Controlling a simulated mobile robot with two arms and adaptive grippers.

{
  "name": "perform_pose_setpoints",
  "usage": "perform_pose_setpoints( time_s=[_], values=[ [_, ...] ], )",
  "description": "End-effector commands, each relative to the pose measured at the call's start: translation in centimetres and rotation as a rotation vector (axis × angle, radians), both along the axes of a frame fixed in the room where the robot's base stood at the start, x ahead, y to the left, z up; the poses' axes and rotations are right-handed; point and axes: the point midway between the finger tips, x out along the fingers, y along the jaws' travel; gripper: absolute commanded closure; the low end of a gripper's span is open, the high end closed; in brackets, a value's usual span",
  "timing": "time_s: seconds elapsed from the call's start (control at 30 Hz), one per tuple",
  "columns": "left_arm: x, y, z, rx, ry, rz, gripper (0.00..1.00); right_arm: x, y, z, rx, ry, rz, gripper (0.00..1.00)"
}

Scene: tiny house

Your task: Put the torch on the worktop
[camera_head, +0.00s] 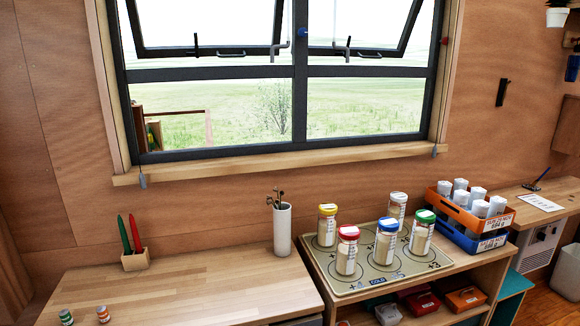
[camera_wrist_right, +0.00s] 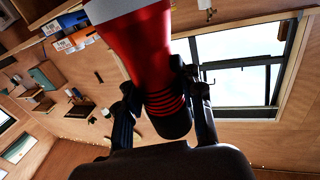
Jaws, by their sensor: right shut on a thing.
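The torch (camera_wrist_right: 142,42) is red with ridges near its dark end and a pale grey end at the top of the right wrist view. My right gripper (camera_wrist_right: 163,92) is shut on its ridged, narrower part, with one dark finger on each side. The torch appears tilted in that view and is clear of any surface I can see. The wooden worktop (camera_head: 190,285) is at the lower left in the head view, below the window. Neither gripper nor the torch shows in the head view. My left gripper is not in view.
On the worktop are a holder with red and green candles (camera_head: 134,259), a white cylinder with utensils (camera_head: 282,230) and two small jars near the front left. To the right stand a mat (camera_head: 335,284) with several capped jars and an orange crate (camera_head: 503,218). The worktop's middle is clear.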

Motion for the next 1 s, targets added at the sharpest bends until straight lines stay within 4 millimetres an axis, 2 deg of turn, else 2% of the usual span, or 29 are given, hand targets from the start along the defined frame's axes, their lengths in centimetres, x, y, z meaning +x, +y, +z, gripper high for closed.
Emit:
perform_pose_setpoints(
  time_s=[0.57,1.0],
  values=[
    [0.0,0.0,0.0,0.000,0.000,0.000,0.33,0.1,0.2,0.2,0.000,-0.005,0.015,1.00],
    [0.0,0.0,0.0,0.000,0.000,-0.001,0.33,1.4,2.7,1.2,-0.007,-0.007,0.291,1.00]
  ],
)
